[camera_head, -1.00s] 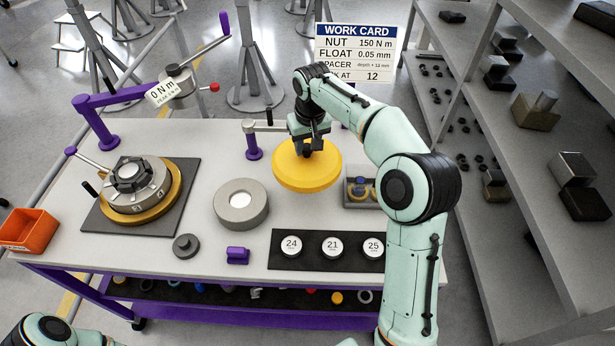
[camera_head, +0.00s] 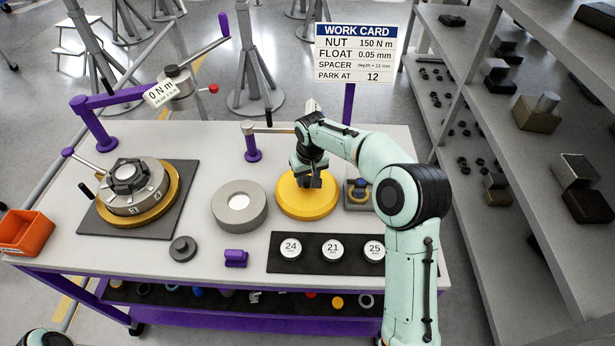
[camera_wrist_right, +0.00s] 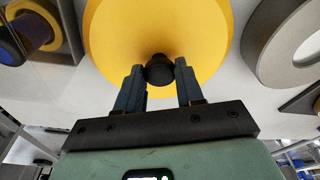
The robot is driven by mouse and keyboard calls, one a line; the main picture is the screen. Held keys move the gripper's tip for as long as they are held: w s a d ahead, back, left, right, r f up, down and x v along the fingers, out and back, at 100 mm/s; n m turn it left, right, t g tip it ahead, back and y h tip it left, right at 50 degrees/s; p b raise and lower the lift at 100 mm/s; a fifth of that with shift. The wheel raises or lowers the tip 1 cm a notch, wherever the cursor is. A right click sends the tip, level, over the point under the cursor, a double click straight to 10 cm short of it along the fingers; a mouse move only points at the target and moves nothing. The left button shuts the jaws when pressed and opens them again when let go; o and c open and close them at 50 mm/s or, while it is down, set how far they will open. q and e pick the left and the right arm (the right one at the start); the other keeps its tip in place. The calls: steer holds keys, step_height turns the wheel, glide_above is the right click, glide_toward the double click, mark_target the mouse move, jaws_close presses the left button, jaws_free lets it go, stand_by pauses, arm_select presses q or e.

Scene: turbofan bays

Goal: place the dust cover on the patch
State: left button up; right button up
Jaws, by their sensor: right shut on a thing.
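The dust cover (camera_head: 306,206) is a wide yellow disc with a black knob (camera_wrist_right: 159,70) at its centre. My right gripper (camera_head: 311,181) is above the disc, its fingers shut on the knob; this also shows in the wrist view. The cover is low over the bench top between the grey ring and a small tray; I cannot tell whether it touches the bench. No patch shows; any patch under the cover is hidden. My left gripper is out of view.
A grey ring (camera_head: 239,222) stands just left of the cover. A small grey tray (camera_head: 359,204) with parts is close on its right. A black mat (camera_head: 311,261) with numbered discs lies in front. A purple post (camera_head: 252,148) with a lever stands behind.

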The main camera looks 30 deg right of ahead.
mark_target(310, 192)
steer(key=shift+f, duration=0.15)
steer(key=o, duration=1.1)
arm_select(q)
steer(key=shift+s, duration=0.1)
arm_select(e)
steer(key=shift+r, duration=0.4)
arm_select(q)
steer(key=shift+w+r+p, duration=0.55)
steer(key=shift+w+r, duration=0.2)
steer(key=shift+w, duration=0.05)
arm_select(e)
step_height(310, 192, up, 12)
steer(key=s, duration=0.1)
steer(key=shift+s+a+f, duration=0.15)
steer(key=shift+s+f, duration=0.1)
steer(key=shift+s, duration=0.15)
